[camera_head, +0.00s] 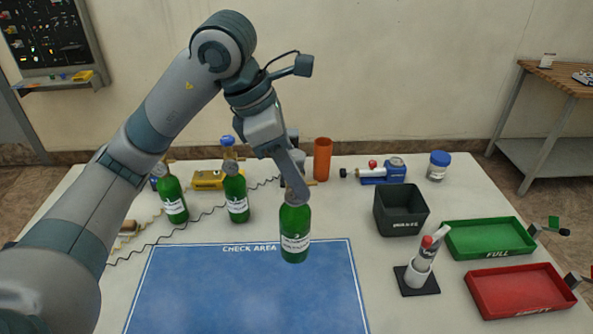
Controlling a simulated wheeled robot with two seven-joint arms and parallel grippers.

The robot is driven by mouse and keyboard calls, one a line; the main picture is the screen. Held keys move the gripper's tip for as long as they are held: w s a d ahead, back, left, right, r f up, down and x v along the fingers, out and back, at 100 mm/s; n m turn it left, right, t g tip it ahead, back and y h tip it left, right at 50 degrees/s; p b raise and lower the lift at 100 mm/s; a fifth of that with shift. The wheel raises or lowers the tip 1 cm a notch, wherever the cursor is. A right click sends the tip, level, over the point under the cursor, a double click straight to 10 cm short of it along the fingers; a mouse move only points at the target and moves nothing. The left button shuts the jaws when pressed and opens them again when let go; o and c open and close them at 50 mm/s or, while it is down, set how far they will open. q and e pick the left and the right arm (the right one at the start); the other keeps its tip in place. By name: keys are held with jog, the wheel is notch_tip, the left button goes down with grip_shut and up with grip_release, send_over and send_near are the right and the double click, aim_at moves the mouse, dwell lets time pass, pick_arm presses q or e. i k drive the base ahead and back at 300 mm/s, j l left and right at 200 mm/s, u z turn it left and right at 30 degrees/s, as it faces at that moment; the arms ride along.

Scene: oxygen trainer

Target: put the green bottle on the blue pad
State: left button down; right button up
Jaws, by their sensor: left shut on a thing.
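My left gripper (294,190) is shut on a green bottle (295,232) with a white label, gripped near its top. The bottle hangs upright over the far right part of the blue pad (245,290), which is marked CHECK AREA. I cannot tell for sure whether the bottle's base touches the pad. Two more green bottles stand behind the pad to the left, one in the middle (237,198) and one farther left (173,199). My right gripper is not in view.
A black bin (400,222), a green tray (490,250) marked FULL, a red tray (519,301) and a stand (418,273) holding a white-and-red item are to the right. An orange cylinder (322,160) stands at the back. Most of the pad is clear.

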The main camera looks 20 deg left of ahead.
aim_at(246, 290)
jog(key=k, duration=1.05)
